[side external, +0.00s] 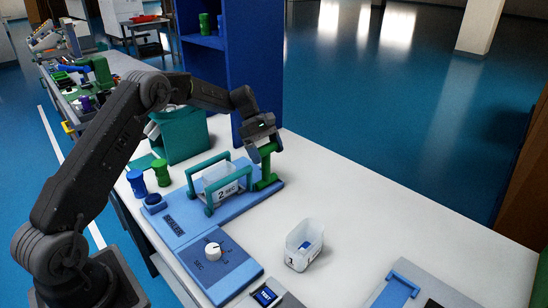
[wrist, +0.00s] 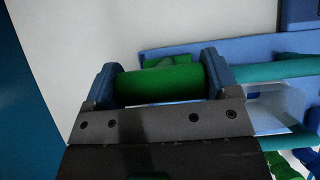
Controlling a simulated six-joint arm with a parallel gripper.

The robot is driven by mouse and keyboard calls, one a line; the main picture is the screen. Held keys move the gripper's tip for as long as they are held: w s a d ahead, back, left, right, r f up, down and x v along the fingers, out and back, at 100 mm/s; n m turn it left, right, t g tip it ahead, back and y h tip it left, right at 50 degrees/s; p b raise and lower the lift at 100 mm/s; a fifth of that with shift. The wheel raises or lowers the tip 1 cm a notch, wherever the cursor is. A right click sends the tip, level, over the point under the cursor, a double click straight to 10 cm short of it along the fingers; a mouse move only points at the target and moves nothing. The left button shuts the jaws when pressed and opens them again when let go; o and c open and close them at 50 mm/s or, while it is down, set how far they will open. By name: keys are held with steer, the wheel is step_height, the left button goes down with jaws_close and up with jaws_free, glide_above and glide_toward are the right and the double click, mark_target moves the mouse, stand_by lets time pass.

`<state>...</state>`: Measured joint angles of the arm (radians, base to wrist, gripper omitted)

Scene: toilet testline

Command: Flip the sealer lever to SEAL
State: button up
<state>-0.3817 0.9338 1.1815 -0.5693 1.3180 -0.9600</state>
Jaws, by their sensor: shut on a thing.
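The sealer (side external: 172,222) is a blue base labelled SEALER on the white table. A green lever (side external: 266,168) stands roughly upright at its far right end. My gripper (side external: 263,143) is at the top of the lever, shut on it. In the wrist view, the green grip (wrist: 160,84) lies crosswise between the two blue fingers of my gripper (wrist: 160,75). I cannot read any SEAL marking by the lever.
A dial box marked SEC (side external: 213,251) adjoins the sealer in front. A second clear container (side external: 304,244) stands to the right. Green and blue spools (side external: 160,173) and a teal bin (side external: 180,138) are to the left and behind. A blue shelf (side external: 255,65) rises behind my gripper.

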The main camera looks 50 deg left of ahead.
steer(key=a+f+h, duration=0.2)
steer(key=a, duration=0.5)
steer(key=shift+a+h, duration=0.25)
steer(key=shift+h, duration=0.05)
stand_by(0.4)
steer(key=o, duration=1.2)
steer(key=shift+c, duration=0.2)
steer(key=v, duration=0.7)
steer(key=shift+r, duration=0.15)
steer(key=shift+a, duration=0.15)
